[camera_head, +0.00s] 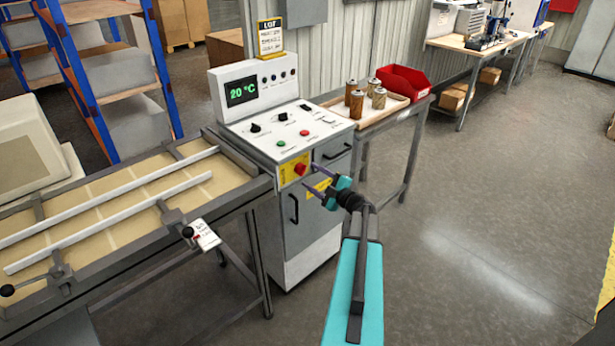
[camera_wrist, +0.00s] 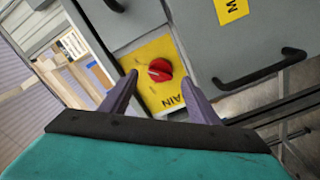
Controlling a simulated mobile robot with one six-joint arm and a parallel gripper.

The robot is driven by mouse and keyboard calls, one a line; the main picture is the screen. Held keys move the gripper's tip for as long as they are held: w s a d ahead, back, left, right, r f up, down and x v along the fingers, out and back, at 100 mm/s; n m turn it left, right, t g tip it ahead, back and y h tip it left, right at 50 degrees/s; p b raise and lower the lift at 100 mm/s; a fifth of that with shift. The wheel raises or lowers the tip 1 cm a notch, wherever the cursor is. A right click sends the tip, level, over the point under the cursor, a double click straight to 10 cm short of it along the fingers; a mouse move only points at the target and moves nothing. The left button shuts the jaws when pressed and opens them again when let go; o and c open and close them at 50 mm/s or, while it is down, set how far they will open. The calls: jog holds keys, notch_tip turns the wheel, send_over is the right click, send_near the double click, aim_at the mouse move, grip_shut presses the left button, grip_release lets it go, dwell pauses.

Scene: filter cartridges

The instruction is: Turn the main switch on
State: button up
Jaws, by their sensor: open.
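The main switch (camera_head: 300,169) is a red rotary knob on a yellow plate, on the front of the grey and white control cabinet. In the wrist view the red knob (camera_wrist: 160,70) sits on its yellow plate (camera_wrist: 154,95), with part of the word "MAIN" readable. My gripper (camera_head: 322,180) is in front of the cabinet, just right of the switch in the head view. In the wrist view its two purple fingers (camera_wrist: 162,93) are spread apart, with the knob seen between and beyond their tips. Nothing is held, and I see no contact with the knob.
The cabinet panel (camera_head: 285,130) has knobs, buttons and a display (camera_head: 242,91) reading 20 °C. Dark handles (camera_head: 294,208) stick out from the cabinet front near the switch.

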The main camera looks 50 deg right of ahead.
jog(key=s+b, duration=0.2)
jog(key=s, duration=0.7)
jog(key=shift+s+a, duration=0.25)
jog(key=shift+a, duration=0.15)
jog(key=shift+s, duration=0.1)
